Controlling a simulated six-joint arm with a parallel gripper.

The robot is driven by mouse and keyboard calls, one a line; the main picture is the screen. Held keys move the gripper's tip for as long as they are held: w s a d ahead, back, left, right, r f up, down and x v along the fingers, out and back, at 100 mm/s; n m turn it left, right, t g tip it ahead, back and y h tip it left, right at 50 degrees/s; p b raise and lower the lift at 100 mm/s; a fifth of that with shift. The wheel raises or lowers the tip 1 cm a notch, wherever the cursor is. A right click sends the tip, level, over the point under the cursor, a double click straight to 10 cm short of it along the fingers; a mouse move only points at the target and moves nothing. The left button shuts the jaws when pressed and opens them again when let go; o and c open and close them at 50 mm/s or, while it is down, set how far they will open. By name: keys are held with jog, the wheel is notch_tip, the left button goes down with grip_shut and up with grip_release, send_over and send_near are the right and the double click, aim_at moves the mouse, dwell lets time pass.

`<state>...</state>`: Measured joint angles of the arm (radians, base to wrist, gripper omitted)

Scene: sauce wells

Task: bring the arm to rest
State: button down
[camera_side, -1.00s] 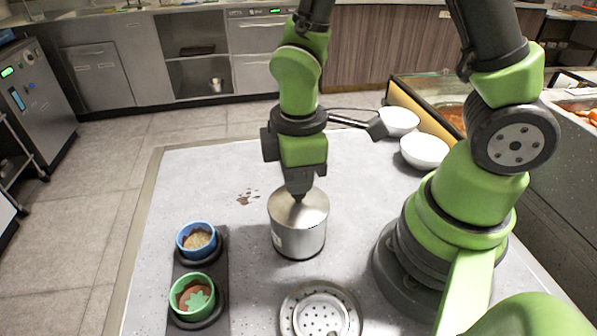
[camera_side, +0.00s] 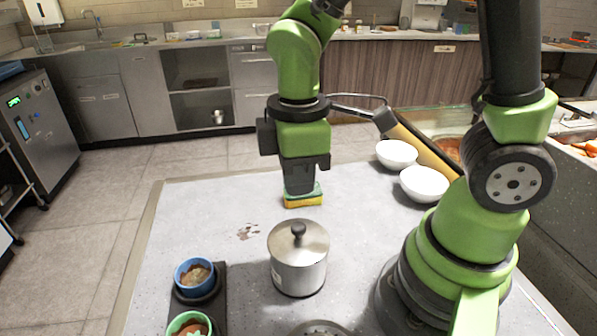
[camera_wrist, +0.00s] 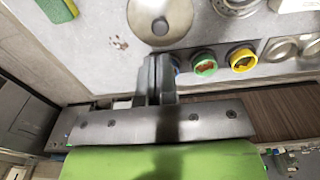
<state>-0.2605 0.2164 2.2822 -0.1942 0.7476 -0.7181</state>
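My gripper (camera_side: 300,190) is raised above the table, behind the lidded pot in the side view. Its fingers (camera_wrist: 155,68) look closed together with nothing between them in the wrist view. The steel pot (camera_side: 298,272) stands upright with its lid (camera_side: 299,240) on and the dark knob free. The lid also shows at the top of the wrist view (camera_wrist: 160,20), apart from the fingers. A blue sauce well (camera_side: 195,272) and a green one (camera_side: 190,325) stand at the lower left, the green one cut off by the frame. The wrist view shows a yellow well (camera_wrist: 242,60).
A yellow-green sponge (camera_side: 304,199) lies on the table behind the pot, below my gripper in the side view. Two white bowls (camera_side: 424,184) stand at the right. A brown spill (camera_side: 247,232) marks the table left of the pot. The table's left part is largely clear.

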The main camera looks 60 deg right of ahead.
jog(key=shift+r, duration=0.25)
jog(key=s+d+r+m+t+y, duration=0.2)
jog(key=s+r+m+t, duration=0.5)
jog(key=r+m, duration=0.5)
jog(key=shift+d+r+m, duration=0.15)
jog(key=shift+d+m, duration=0.35)
jog(key=shift+m, duration=0.1)
